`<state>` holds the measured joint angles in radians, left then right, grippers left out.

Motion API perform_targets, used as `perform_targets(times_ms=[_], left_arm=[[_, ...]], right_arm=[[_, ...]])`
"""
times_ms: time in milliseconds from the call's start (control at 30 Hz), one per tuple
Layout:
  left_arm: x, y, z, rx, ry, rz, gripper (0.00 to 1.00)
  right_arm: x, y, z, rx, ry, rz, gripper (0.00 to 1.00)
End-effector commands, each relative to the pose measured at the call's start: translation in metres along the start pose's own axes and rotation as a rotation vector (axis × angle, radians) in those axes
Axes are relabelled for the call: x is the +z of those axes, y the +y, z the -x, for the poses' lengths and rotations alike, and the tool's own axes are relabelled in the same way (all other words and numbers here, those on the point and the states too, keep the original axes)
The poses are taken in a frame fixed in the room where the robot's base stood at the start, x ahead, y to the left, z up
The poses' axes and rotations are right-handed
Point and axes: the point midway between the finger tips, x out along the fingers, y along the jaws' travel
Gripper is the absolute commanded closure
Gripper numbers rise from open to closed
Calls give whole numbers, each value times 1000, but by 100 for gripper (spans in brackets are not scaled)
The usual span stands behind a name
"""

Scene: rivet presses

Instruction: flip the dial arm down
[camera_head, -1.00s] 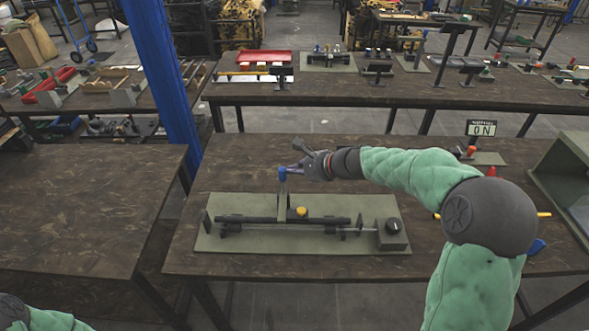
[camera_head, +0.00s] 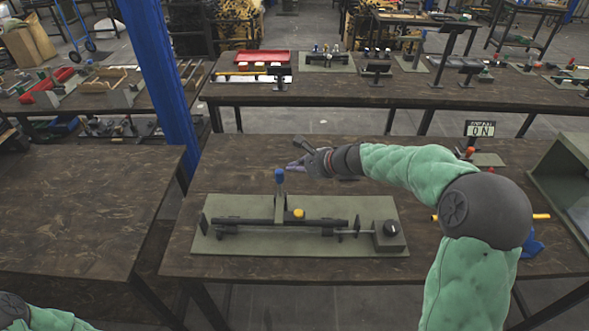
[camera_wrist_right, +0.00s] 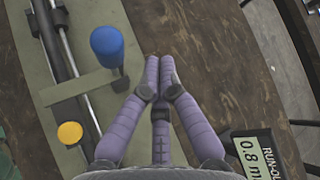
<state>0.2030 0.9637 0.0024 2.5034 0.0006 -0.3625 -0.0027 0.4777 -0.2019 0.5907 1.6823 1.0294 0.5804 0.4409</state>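The dial arm (camera_head: 280,206) is a grey-green bar with a blue knob (camera_head: 279,175) on its end. It stands up from the rail of a fixture on a green plate (camera_head: 300,247). In the right wrist view the blue knob (camera_wrist_right: 107,48) is left of my fingers, with a gap between. My right gripper (camera_head: 291,165) is just right of the knob and empty. Its purple fingers (camera_wrist_right: 160,64) are drawn together at the tips. My left gripper is out of view.
A run-out display (camera_wrist_right: 258,152) stands near my right wrist. A blue post (camera_head: 163,80) rises at the table's left.

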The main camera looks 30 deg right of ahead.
Motion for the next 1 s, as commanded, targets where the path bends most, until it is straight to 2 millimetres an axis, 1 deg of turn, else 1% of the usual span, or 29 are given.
perform_targets(times_ms=[100, 400, 600, 800, 1000], left_arm=[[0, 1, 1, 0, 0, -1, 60], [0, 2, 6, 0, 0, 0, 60], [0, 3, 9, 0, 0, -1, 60], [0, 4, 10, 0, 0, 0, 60], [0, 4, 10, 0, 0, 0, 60]], right_arm=[[-4, -6, -2, -1, 1, 0, 100], [-14, 23, 42, -4, 5, -2, 100], [-20, 41, 67, -3, 4, 0, 100], [-23, 50, 77, -3, 2, 1, 100], [-23, 51, 78, -2, 1, 2, 100]])
